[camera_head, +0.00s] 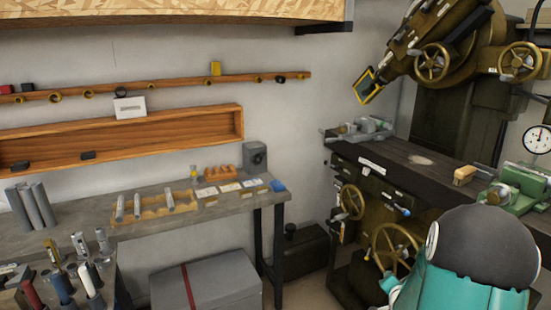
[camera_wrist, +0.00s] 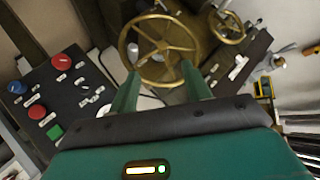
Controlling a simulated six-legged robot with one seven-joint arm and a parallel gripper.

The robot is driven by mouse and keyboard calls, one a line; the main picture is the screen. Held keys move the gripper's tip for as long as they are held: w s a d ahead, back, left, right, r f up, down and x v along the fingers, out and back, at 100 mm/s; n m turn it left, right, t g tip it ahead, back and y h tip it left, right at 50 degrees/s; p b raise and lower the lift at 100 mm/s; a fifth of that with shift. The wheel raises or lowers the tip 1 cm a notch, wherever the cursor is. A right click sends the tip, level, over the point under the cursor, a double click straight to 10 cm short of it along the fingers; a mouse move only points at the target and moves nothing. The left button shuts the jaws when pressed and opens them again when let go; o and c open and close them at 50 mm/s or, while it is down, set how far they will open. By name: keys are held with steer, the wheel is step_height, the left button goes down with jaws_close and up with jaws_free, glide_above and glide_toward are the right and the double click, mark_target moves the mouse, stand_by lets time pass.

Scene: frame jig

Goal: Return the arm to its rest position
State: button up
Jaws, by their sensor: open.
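My gripper (camera_wrist: 160,70) shows in the wrist view as two green fingers standing apart, with nothing held between them. A brass handwheel (camera_wrist: 165,50) appears beyond the fingertips; I cannot tell its exact distance. In the head view, my teal and dark arm (camera_head: 460,265) fills the lower right corner, in front of the large milling machine (camera_head: 455,140). The fingers cannot be made out clearly there. A yellow-edged frame (camera_head: 368,86) is at the machine's head, left of its upper handwheels.
A control panel (camera_wrist: 62,95) with red and green buttons lies left of the fingers. The machine's handwheels (camera_head: 392,247) stick out close to my arm. A grey workbench (camera_head: 80,217) with tools stands left, with a grey box (camera_head: 205,284) below. Some floor between bench and machine is free.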

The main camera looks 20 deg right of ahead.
steer(key=a+r+n+g+y, duration=0.1)
steer(key=a+r+n+y, duration=0.15)
steer(key=a+r, duration=0.6)
steer(key=a+r+n+g+y, duration=0.1)
steer(key=a+r+n, duration=0.4)
steer(key=a, duration=0.6)
steer(key=s+a+r+n+g+y, duration=0.1)
steer(key=s+a+r+n+y, duration=0.1)
steer(key=s+a, duration=0.7)
steer(key=s+a+r+n+g+y, duration=0.1)
steer(key=s+a+r+n, duration=0.4)
steer(key=s+a, duration=0.3)
steer(key=shift+s+a+r+g+y, duration=0.3)
steer(key=shift+s+a+r+y, duration=0.1)
steer(key=shift+s, duration=0.15)
